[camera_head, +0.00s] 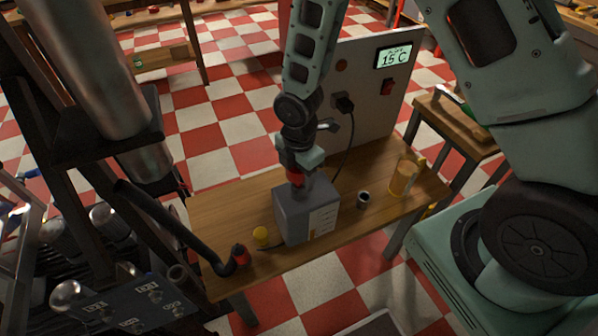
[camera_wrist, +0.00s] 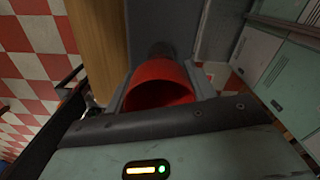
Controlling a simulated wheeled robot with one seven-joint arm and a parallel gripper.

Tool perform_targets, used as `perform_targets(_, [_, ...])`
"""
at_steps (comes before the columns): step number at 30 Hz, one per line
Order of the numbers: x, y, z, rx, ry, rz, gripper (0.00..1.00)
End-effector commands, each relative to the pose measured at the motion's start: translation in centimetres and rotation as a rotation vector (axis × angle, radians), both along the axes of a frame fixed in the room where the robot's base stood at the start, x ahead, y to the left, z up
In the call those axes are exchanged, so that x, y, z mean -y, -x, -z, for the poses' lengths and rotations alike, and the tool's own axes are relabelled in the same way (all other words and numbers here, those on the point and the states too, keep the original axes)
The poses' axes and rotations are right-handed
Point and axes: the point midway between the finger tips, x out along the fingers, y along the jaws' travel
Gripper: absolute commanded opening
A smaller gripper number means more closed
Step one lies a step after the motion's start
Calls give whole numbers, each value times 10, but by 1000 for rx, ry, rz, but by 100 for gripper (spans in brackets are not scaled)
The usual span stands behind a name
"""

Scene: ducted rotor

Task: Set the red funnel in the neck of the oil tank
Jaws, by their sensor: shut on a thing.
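The red funnel (camera_wrist: 160,84) is between the two fingers of my gripper (camera_wrist: 160,100) in the wrist view, its wide mouth toward the camera. My gripper is shut on it. In the head view the red funnel (camera_head: 296,177) shows just below my gripper (camera_head: 300,162), over the top of the grey oil tank (camera_head: 293,212). The tank is a box with a pale label, standing on the wooden table. A dark round neck (camera_wrist: 162,50) shows just beyond the funnel in the wrist view. The funnel's lower end is hidden, so I cannot tell whether it is inside the neck.
On the wooden table (camera_head: 235,205) stand a yellow cap (camera_head: 261,236), a small dark cup (camera_head: 363,200), a jug of amber liquid (camera_head: 404,177) and a black hose with a red end (camera_head: 241,254). A panel (camera_head: 372,95) with a "15 C" display stands behind.

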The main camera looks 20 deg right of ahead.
Motion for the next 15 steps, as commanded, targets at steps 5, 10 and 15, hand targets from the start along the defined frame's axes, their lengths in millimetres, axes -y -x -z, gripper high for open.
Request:
perform_targets(5, [0, 0, 9, 0, 0, 0, 32])
perform_targets(10, [0, 0, 13, 0, 0, 0, 32])
perform_targets(15, [0, 0, 12, 0, 0, 0, 32])
